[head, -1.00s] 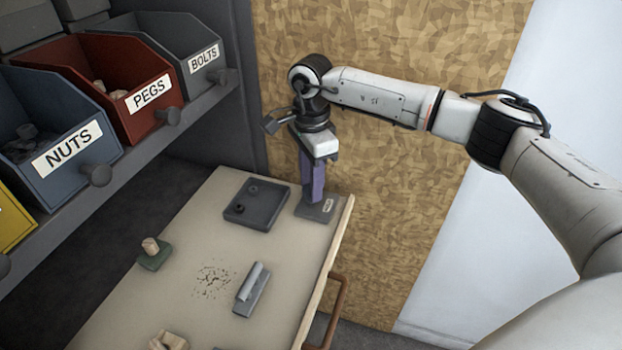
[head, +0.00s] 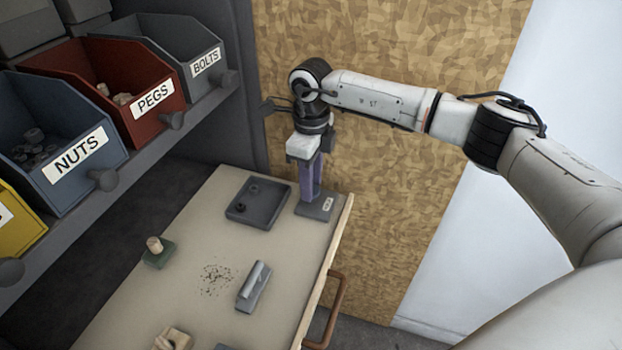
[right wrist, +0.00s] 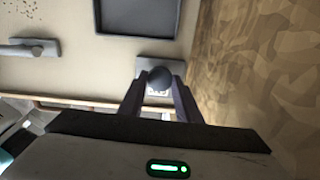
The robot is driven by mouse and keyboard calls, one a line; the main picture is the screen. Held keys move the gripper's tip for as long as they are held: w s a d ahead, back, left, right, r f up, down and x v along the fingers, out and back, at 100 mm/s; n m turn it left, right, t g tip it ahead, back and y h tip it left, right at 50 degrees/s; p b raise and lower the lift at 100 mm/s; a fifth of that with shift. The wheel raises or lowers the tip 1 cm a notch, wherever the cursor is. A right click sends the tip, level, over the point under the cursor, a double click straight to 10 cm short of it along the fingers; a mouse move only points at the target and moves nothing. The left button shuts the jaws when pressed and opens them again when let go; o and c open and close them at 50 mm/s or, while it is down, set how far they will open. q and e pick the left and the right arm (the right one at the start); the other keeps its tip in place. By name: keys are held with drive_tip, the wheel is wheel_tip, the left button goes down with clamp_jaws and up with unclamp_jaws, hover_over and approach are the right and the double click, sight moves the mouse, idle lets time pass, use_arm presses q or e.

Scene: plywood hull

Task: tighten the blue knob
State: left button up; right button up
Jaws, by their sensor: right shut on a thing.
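The knob (right wrist: 160,78) is a round, dark blue-grey ball in the right wrist view, above a small grey plate with a white label. The same labelled plate (head: 326,206) stands at the far right corner of the table in the head view. My right gripper (head: 308,196) points straight down over this plate. Its two purple-grey fingers are shut on the knob, one on each side, as the right wrist view also shows (right wrist: 160,92). In the head view the fingers hide the knob. My left gripper is not in view.
A dark tray (head: 257,203) with small dark parts lies just left of the plate. A grey block with a rod (head: 253,288) and a green block with a peg (head: 158,252) are nearer. Labelled bins (head: 150,97) stand at left. A plywood wall (head: 400,230) is close behind my gripper.

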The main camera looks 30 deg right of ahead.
drive_tip(key=shift+w+d+r+m, duration=0.1)
drive_tip(key=shift+r+m, duration=0.1)
drive_tip(key=shift+m, duration=0.3)
drive_tip(key=o, duration=0.9)
drive_tip(key=shift+o, duration=0.8)
drive_tip(key=shift+f, duration=0.1)
wheel_tip(320, 180, up, 10)
drive_tip(key=shift+r, duration=0.2)
